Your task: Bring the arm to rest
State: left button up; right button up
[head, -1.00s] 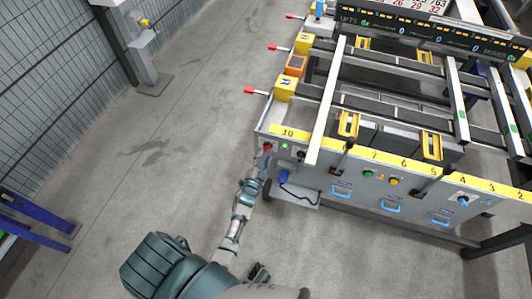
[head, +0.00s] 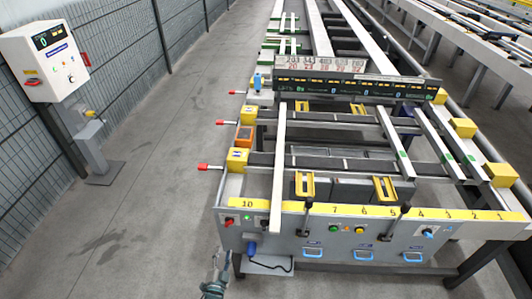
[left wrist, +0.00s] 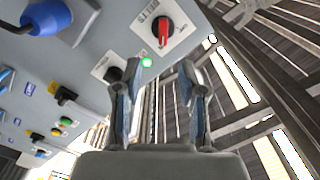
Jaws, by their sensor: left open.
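My left gripper (head: 215,284) shows at the bottom edge of the head view, below the left end of the runout table's grey front panel (head: 285,232). In the left wrist view its two fingers stand apart with nothing between them, so the gripper (left wrist: 160,88) is open and empty. Beyond the fingers are the red belts knob (left wrist: 163,31), a lit green lamp (left wrist: 147,62) and a black knob (left wrist: 113,74). The red knob also shows in the head view (head: 229,222), apart from the gripper. My right gripper is not in view.
Red-tipped levers (head: 204,167) stick out from the table's left side. A white control box (head: 48,62) stands by the mesh fence (head: 112,45) at left. The grey floor (head: 140,200) between is clear.

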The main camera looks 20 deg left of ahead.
pick_arm(q)
jog(key=shift+f, duration=0.1)
jog(key=s+d+f+n+g+h+p, duration=0.15)
jog(key=s+d+f+g, duration=0.35)
jog(key=s+f, duration=0.5)
jog(key=s+d+f+n+g+h+p, duration=0.1)
jog(key=s+d+f+n+g+h, duration=0.2)
jog(key=s+f+g, duration=0.65)
jog(key=s+d+f+g, duration=0.1)
jog(key=s+d+f, duration=0.2)
jog(key=s+f, duration=0.3)
jog(key=s, duration=0.4)
jog(key=shift+s, duration=0.15)
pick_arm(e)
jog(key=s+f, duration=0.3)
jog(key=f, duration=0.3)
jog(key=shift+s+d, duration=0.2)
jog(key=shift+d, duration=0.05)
pick_arm(q)
jog(key=shift+d, duration=0.1)
